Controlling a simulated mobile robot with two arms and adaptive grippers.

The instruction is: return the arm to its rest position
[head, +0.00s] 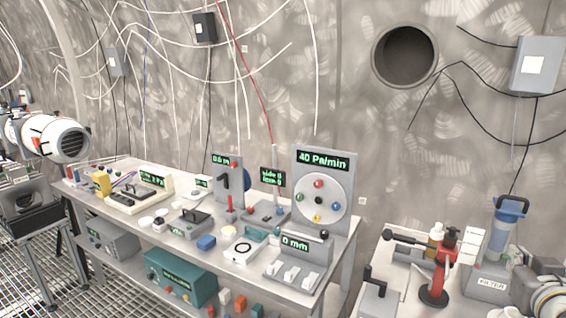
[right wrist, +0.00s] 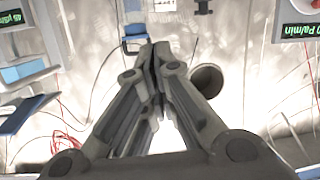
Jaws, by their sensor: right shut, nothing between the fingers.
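My right gripper (right wrist: 156,55) fills the middle of the right wrist view. Its dark grey fingers come together at the tips, and nothing is held between them. A grey wall with a dark round opening (right wrist: 206,80) shows behind the fingers. A blue-and-white item (right wrist: 134,32) appears beyond the tips, and I cannot tell its distance from them. In the head view I cannot clearly make out the right gripper among the grey shapes at the lower right. My left gripper is not in view.
A long workbench (head: 340,240) carries gauges, switches and a dial panel (head: 320,195). A second table at the right holds a red-handled device (head: 437,275) and a blue-topped filter (head: 503,232). Cables hang along the wall. Grating floor (head: 105,298) shows at the lower left.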

